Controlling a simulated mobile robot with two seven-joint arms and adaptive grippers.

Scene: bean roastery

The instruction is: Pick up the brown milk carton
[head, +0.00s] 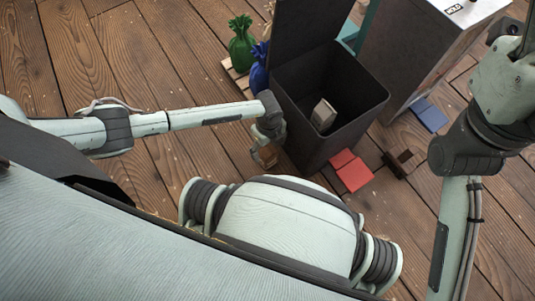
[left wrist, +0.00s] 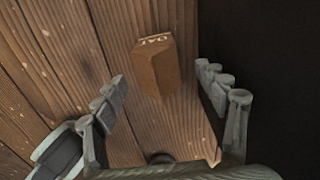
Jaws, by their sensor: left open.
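The brown milk carton (left wrist: 157,68) stands on the wooden floor in the left wrist view, with light lettering near its top edge. In the head view the carton (head: 269,157) is small and partly hidden by my left gripper (head: 266,150), just left of the dark bin. In the left wrist view my left gripper (left wrist: 161,80) is open, with one finger on each side of the carton and visible gaps between. My right arm (head: 465,160) shows at the right, but its gripper is out of view.
A dark open bin (head: 362,98) holding a grey carton (head: 323,115) stands close to the left gripper. Green (head: 241,45) and blue (head: 259,70) sacks stand behind. Red pieces (head: 353,174) and a brown block (head: 402,163) lie right. Floor at left is clear.

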